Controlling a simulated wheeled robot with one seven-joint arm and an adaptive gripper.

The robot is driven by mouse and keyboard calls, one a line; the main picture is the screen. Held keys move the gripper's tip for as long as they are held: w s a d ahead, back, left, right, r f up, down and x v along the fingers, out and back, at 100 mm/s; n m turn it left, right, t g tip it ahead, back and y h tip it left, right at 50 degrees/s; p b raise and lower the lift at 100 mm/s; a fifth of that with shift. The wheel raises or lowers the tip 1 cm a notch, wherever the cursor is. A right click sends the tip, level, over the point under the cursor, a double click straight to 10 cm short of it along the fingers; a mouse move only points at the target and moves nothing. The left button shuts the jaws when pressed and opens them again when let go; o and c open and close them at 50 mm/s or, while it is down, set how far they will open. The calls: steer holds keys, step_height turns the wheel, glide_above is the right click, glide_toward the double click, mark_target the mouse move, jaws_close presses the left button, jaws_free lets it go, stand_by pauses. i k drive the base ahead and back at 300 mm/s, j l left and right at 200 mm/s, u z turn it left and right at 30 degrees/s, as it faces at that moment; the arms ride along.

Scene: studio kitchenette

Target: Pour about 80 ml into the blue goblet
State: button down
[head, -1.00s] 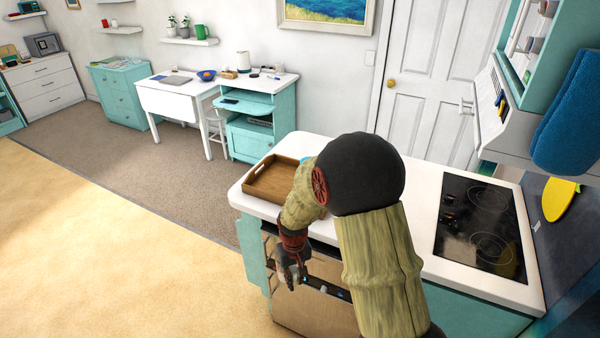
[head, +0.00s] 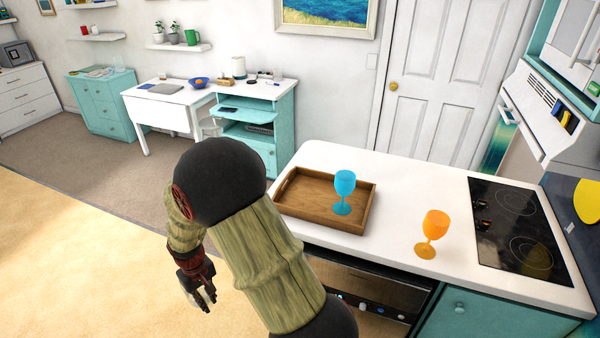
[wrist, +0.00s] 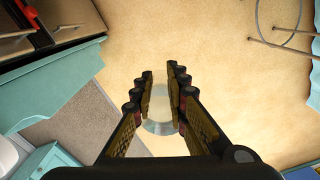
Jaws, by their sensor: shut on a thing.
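The blue goblet (head: 345,184) stands upright in the wooden tray (head: 292,207) on the white counter, in the head view. My gripper (head: 200,292) hangs low to the left of the counter, well apart from the goblet. In the wrist view my gripper (wrist: 161,82) is shut on a clear, pale glass-like vessel (wrist: 159,127). The fingers hide part of it, and I cannot tell its full shape or what is in it.
An orange goblet (head: 434,229) stands on the counter (head: 385,263) right of the tray, near the front edge. A black cooktop (head: 515,230) lies further right. An oven (head: 375,295) is below the counter. The floor to the left is open.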

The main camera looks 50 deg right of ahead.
mark_target(344, 182)
steer(key=i+j+z, duration=0.65)
steer(key=z, duration=0.15)
steer(key=j+z, duration=0.7)
